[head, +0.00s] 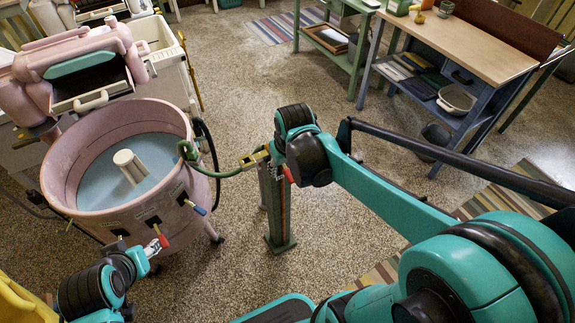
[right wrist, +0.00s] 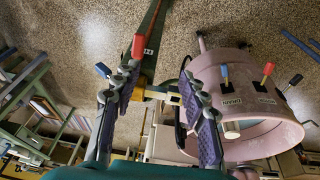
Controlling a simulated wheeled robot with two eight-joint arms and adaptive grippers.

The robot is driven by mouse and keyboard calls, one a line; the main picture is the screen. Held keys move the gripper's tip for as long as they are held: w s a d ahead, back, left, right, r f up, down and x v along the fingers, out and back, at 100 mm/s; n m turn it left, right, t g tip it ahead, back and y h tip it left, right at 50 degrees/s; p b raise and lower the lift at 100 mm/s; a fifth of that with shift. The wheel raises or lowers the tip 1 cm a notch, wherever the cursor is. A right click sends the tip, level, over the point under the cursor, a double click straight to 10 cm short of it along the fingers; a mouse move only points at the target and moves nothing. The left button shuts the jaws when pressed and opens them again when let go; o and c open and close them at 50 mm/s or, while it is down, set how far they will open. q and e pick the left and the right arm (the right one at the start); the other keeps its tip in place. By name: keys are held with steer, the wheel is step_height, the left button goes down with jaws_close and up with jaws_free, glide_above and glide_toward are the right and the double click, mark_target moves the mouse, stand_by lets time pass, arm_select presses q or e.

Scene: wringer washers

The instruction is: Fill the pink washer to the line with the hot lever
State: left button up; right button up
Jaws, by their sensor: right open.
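The pink washer (head: 122,215) stands at the left with pale blue water around a cream agitator (head: 130,165). I cannot make out a fill line. The green supply post (head: 278,212) stands to its right. A red lever (right wrist: 140,47) and a blue lever (right wrist: 104,70) show near it in the right wrist view. My right gripper (right wrist: 160,72) is open at the post top, its fingers either side of the yellow fitting (right wrist: 160,93). The red lever is by one fingertip; contact is unclear. My left gripper (head: 150,250) is near the washer's front red lever (head: 160,237); its jaws are unclear.
A green hose (head: 218,172) runs from the post top to the washer rim. The washer front also has a blue-tipped lever (head: 196,207). A wooden-topped workbench (head: 465,50) stands at the back right. Speckled floor (head: 235,80) is clear behind the post.

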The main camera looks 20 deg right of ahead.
steer(key=w+d+f+g+p, duration=0.1)
steer(key=w+d+g+p, duration=0.1)
steer(key=w, duration=0.2)
steer(key=g+p, duration=0.1)
steer(key=p, duration=0.2)
glide_above(288, 171)
step_height(288, 171, down, 5)
steer(key=shift+s+f, duration=0.1)
arm_select(q)
step_height(288, 171, up, 3)
steer(key=b, duration=0.3)
steer(key=shift+f, duration=0.15)
arm_select(e)
steer(key=shift+n, duration=0.3)
step_height(288, 171, down, 8)
steer(key=shift+f, duration=0.1)
